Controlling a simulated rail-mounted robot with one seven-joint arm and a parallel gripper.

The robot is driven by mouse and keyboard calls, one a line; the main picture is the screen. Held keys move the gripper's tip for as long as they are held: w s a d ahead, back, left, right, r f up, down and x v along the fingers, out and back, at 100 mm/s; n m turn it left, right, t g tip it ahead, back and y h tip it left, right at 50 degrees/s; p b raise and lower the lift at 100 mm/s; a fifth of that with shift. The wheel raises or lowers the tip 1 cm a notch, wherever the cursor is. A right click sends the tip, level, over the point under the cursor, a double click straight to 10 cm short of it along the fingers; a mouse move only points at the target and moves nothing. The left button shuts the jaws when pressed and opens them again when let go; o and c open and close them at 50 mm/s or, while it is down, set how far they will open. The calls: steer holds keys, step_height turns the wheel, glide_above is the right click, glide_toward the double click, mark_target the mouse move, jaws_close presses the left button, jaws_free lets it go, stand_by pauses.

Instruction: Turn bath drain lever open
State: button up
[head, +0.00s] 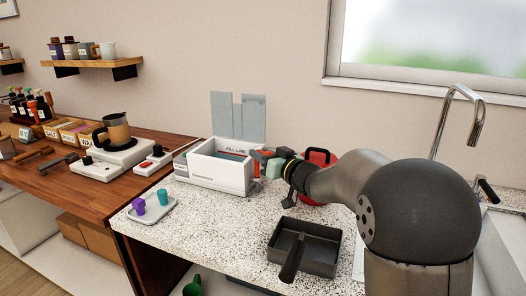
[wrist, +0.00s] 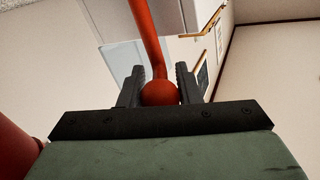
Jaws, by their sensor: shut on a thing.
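The white bath (head: 222,168), marked with a fill line, stands on the speckled counter with bluish liquid inside. My gripper (head: 262,158) is at the bath's right end. In the wrist view, the drain lever (wrist: 145,35) is an orange-red rod ending in a ball knob. The two dark fingers of my gripper (wrist: 158,82) are shut on this knob, one on each side. In the head view the lever is mostly hidden by my gripper and too small to judge its angle.
A grey tray (head: 153,212) with purple and teal cups lies front left of the bath. A dark square pan (head: 318,258) sits in front of my arm. A red round object (head: 320,157) is behind my wrist. A tap (head: 445,120) stands at the right.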

steer(key=shift+r, duration=0.1)
steer(key=o, duration=0.9)
steer(key=shift+r, duration=0.35)
step_height(320, 180, up, 3)
steer(key=shift+p, duration=0.4)
steer(key=s+d+r, duration=0.1)
steer(key=s+r, duration=0.2)
steer(key=s, duration=0.1)
steer(key=s+d+r+p, duration=0.1)
steer(key=s+r, duration=0.2)
steer(key=s, duration=0.2)
steer(key=s+d+r, duration=0.1)
steer(key=s+r, duration=0.2)
steer(key=s, duration=0.1)
steer(key=shift+s+r+p, duration=0.1)
steer(key=shift+s+p, duration=0.2)
steer(key=shift+p, duration=0.1)
steer(key=shift+d, duration=0.1)
